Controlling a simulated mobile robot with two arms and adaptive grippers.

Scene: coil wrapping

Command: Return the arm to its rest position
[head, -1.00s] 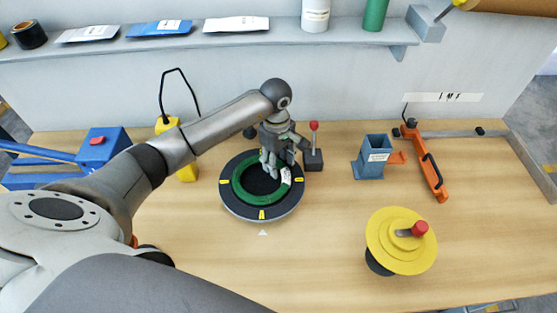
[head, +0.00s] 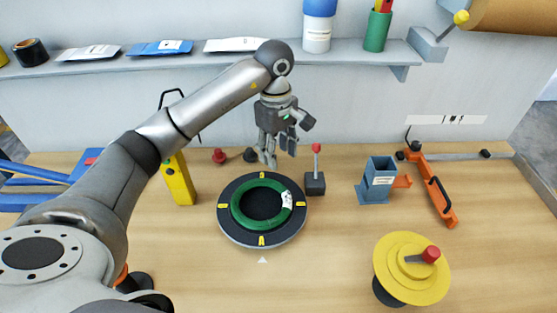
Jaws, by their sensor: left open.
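My left gripper (head: 271,160) hangs from my left arm above the back edge of the turntable, fingers pointing down. It is open and empty, apart from the coil. A green coil (head: 241,220) with a white label lies flat on the dark round turntable (head: 229,233), which has yellow marks on its rim. My right gripper is not in the head view.
A lever with a red knob (head: 315,184) stands right of the turntable. A blue-grey holder (head: 378,181), an orange clamp tool (head: 441,199) and a yellow disc dispenser (head: 409,279) are farther right. A yellow device (head: 179,181) stands left. A shelf (head: 360,52) runs behind.

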